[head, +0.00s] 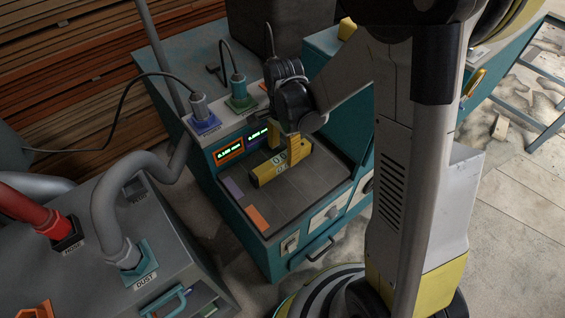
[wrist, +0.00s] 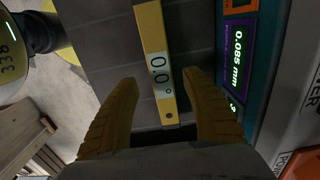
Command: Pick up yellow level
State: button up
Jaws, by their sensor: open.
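The yellow level (head: 268,174) lies on the grey tiled top of the teal bench in the head view. It is a long yellow bar with a white display, and part of it is hidden behind my gripper's fingers. In the wrist view the level (wrist: 153,48) runs lengthwise between the two yellow fingers, its display reading 0.0°. My gripper (head: 281,150) is directly above and around the level. In the wrist view my gripper (wrist: 161,88) is open, with a visible gap between each finger and the level.
A raised panel with lit readouts (head: 230,152) stands just behind the level. Plugs with cables (head: 201,113) stand on its top. An orange tile (head: 257,219) and a purple tile (head: 232,188) lie on the bench top (head: 290,203). A grey machine with hoses (head: 150,255) is at the left.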

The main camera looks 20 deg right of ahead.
aim_at(283, 157)
notch_tip(283, 157, down, 4)
jog(key=shift+w+f+b, duration=0.1)
jog(key=shift+f+b, duration=0.05)
jog(key=shift+b, duration=0.8)
grip_shut()
notch_tip(283, 157, up, 10)
jog(key=p, duration=0.4)
jog(key=shift+p, duration=0.3)
